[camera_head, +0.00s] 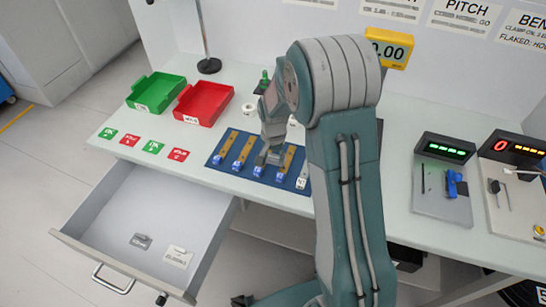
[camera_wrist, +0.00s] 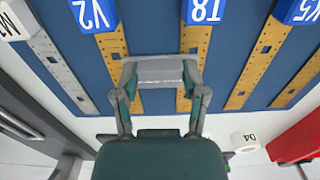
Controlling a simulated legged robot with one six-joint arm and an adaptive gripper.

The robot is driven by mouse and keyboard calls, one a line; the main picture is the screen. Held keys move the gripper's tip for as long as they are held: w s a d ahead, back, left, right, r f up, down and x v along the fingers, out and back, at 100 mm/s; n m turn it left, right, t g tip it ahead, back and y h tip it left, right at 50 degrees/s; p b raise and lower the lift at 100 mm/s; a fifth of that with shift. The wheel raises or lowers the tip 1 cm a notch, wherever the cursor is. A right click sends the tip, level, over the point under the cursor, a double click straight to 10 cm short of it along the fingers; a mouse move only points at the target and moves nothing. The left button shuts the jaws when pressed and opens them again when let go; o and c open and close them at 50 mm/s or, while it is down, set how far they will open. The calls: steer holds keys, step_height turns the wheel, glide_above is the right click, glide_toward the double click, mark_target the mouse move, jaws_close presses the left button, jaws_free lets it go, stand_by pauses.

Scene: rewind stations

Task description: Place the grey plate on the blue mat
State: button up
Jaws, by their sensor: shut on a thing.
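The blue mat (camera_head: 216,160) lies on the white bench and also fills the upper part of the wrist view (camera_wrist: 148,105). My gripper (camera_head: 268,155) is over the middle of the mat, pointing down. In the wrist view its two fingers (camera_wrist: 160,85) are closed on a small grey plate (camera_wrist: 160,70), held flat between the tips. The plate hides part of the perforated strips behind it. I cannot tell whether the plate touches the mat or hangs just above it.
Several tan strips (camera_head: 244,148) with blue tags and a grey strip (camera_head: 303,175) lie on the mat. Green (camera_head: 156,91) and red (camera_head: 203,103) trays stand behind left. An open drawer (camera_head: 130,210) holds two small labelled items. Display units (camera_head: 443,180) stand at right.

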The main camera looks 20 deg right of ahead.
mark_target(273, 158)
steer(key=o, duration=0.9)
steer(key=shift+d, duration=0.1)
steer(key=shift+o, duration=0.2)
steer(key=shift+r, duration=0.2)
step_height(273, 158, up, 12)
steer(key=s+a+r+n+t, duration=0.1)
steer(key=s+r+n+t, duration=0.15)
steer(key=s+r, duration=0.8)
steer(key=s+r+n+t, duration=0.1)
steer(key=s+n, duration=0.1)
steer(key=s, duration=0.5)
steer(key=s+a+r+n+t, duration=0.1)
steer(key=s+n+t, duration=0.1)
steer(key=s, duration=0.5)
steer(key=shift+s+r+n, duration=0.35)
steer(key=shift+s+r, duration=0.05)
